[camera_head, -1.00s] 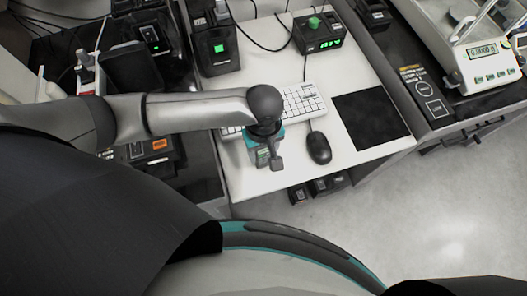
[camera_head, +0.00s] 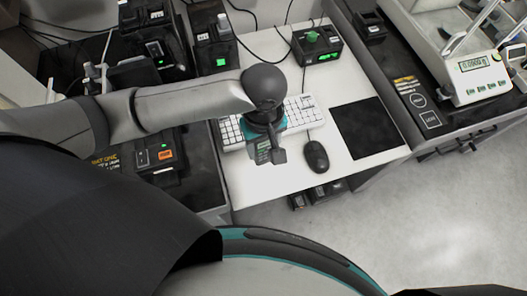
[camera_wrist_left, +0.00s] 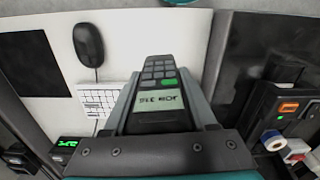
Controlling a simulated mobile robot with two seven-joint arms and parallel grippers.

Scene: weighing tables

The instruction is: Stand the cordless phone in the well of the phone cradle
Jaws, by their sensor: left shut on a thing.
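My left gripper (camera_head: 268,152) is shut on the cordless phone (camera_head: 262,153) above the front part of the white desk. In the left wrist view the phone (camera_wrist_left: 158,92) lies between the two grey fingers, its dark keypad, green key and pale lettered screen facing the camera. The phone's lower part is hidden behind the gripper body. My right gripper is not in view.
A white keyboard (camera_head: 299,112) is partly behind my gripper. A black mouse (camera_head: 316,157) and black mat (camera_head: 369,126) are to its right. A black box with a green knob and display (camera_head: 317,48) stands behind. A balance (camera_head: 474,75) is at far right.

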